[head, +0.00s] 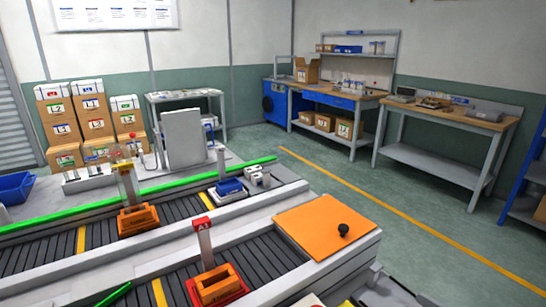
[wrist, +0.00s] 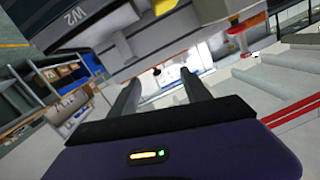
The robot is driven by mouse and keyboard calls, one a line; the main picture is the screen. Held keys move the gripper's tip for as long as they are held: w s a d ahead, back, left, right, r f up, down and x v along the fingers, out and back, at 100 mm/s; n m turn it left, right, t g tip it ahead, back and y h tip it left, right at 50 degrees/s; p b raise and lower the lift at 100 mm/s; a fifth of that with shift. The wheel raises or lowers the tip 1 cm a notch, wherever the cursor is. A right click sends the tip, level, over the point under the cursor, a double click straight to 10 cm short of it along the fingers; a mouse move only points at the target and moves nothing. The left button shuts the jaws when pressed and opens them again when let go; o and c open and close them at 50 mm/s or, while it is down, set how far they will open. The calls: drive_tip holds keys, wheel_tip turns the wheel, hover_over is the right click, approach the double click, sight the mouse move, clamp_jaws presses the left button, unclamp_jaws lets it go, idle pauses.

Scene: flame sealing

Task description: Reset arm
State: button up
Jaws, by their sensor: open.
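My gripper (wrist: 160,80) shows in the wrist view with its two dark fingers spread apart and nothing between them. The wrist view is tilted, and beyond the fingers lie pale machine surfaces and a bright area. The rest of my arm does not show in the head view, and neither does the gripper.
In the head view, an orange plate (head: 310,222) with a black knob (head: 343,230) covers the conveyor's right end. Orange holders (head: 138,220) (head: 217,287) sit on two conveyor lanes. Workbenches (head: 450,115) stand at the back right. Green floor (head: 400,205) is clear at right.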

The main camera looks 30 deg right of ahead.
wheel_tip(320, 180, down, 8)
drive_tip(key=s+r+m+g+h, duration=0.1)
drive_tip(key=s+m+g+h, duration=0.1)
drive_tip(key=m+g+h, duration=0.5)
drive_tip(key=s+a+r+n+t, duration=0.25)
drive_tip(key=a+r, duration=0.25)
drive_tip(key=a, duration=0.6)
drive_tip(key=s+a+r+n+t, duration=0.2)
drive_tip(key=a+r+t, duration=0.15)
drive_tip(key=a, duration=0.65)
drive_tip(key=s+a+n+g+y, duration=0.1)
drive_tip(key=s+a+n+y, duration=0.3)
drive_tip(key=a, duration=0.5)
drive_tip(key=shift+s+a+r+y, duration=0.4)
drive_tip(key=shift+s+y, duration=0.4)
drive_tip(key=shift+s, duration=0.45)
